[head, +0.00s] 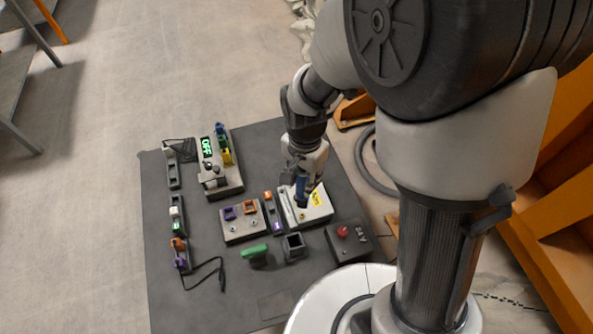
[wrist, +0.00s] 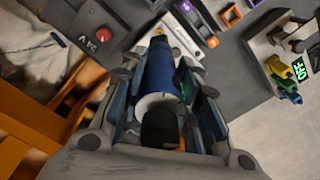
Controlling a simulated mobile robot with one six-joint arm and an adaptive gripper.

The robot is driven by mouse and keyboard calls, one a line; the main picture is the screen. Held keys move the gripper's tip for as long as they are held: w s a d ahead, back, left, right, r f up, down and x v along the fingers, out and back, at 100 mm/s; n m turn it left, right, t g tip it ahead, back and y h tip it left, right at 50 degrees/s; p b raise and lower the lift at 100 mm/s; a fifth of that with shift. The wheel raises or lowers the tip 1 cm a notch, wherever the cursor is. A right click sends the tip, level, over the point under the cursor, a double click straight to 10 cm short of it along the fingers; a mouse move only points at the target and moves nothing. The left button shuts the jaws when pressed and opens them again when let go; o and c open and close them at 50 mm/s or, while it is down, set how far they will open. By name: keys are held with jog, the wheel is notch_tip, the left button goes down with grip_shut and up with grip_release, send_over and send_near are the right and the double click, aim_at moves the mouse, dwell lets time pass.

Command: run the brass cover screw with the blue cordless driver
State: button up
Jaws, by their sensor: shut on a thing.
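The blue cordless driver (head: 301,188) is held in my gripper (head: 303,172), over the pale box (head: 318,212) with a yellow label. In the wrist view the driver's blue body (wrist: 160,72) lies between the fingers (wrist: 160,90), with a white ring and a black end nearest the camera. Its far end points at the pale box (wrist: 184,34). A small brass-coloured spot (wrist: 159,31) shows at that end; I cannot tell whether it is the cover screw or whether the bit touches it.
A dark box with a red button (head: 343,232) stands right of the pale box. A dark open holder (head: 293,247) and a green-topped piece (head: 255,251) stand in front. A panel reading OFF (head: 207,147) and several small fixtures stand left. The mat's front left is mostly clear.

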jog(key=shift+f, duration=0.15)
jog(key=shift+f+b, duration=2.2)
jog(key=shift+f, duration=0.45)
jog(key=shift+s+f+b, duration=0.1)
jog(key=shift+f+b, duration=0.35)
jog(key=shift+f, duration=0.3)
dwell(0.4)
jog(key=shift+r, duration=0.1)
jog(key=shift+r+p, duration=2.5)
jog(key=shift+r, duration=0.5)
jog(key=shift+w, duration=0.2)
